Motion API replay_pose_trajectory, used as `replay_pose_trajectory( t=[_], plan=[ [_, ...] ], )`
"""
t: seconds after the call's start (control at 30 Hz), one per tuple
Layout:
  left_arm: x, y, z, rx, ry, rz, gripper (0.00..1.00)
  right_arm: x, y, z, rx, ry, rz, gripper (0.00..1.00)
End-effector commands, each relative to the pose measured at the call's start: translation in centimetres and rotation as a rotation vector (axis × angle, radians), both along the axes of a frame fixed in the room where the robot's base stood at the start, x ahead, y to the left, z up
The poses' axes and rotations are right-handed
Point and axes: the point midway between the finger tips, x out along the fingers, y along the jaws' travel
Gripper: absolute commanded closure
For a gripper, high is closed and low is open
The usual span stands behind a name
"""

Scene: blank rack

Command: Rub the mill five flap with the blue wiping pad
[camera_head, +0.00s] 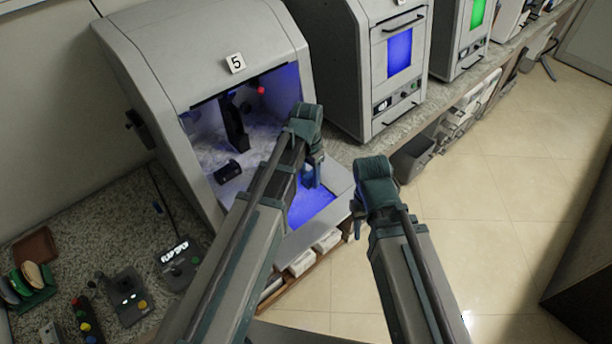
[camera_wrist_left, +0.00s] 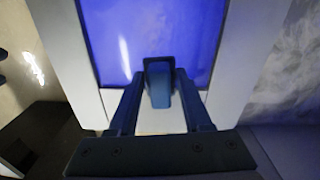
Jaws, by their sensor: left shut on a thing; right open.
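Mill five (camera_head: 205,50) bears a "5" plate, and its front is open. Its flap (camera_head: 341,187) is folded down, with a blue window (camera_head: 308,208) in a pale frame. The flap fills much of the left wrist view (camera_wrist_left: 240,50), with a pale streak on the window. My left gripper (camera_head: 311,178) is over the flap, shut on the blue wiping pad (camera_wrist_left: 160,85), which sits between its fingers at the window's edge. I cannot tell whether the pad touches the flap. My right gripper (camera_head: 357,218) is open and empty, right of the flap.
A lit control box (camera_head: 181,262), a joystick box (camera_head: 127,297) and a green rack of discs (camera_head: 32,290) stand on the counter at left. More mills (camera_head: 385,60) stand to the right. Bins (camera_head: 413,157) sit below.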

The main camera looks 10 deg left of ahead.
Motion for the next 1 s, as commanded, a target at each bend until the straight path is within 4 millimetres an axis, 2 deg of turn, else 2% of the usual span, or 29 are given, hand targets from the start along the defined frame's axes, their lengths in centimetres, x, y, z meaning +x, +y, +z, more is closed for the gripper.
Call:
replay_pose_trajectory(
  t=[0.17, 0.53, 0.83, 1.0],
  plan=[
    [-0.5, 0.4, -0.1, 0.002, 0.001, 0.002, 0.95, 0.0, 0.0, -0.1, 0.0, 0.0, 0.0, 0.56],
    [-3.2, 2.4, -0.3, 0.005, 0.007, 0.006, 0.95, 0.0, 0.0, -0.3, 0.0, 0.0, 0.0, 0.56],
    [-3.9, 2.9, -0.4, 0.01, 0.008, 0.01, 0.96, 0.0, 0.0, -0.4, 0.0, 0.0, 0.0, 0.56],
    [-4.8, 3.5, -0.4, 0.01, 0.009, 0.012, 0.96, 0.0, 0.0, -0.4, 0.0, 0.0, 0.0, 0.56]
  ],
)
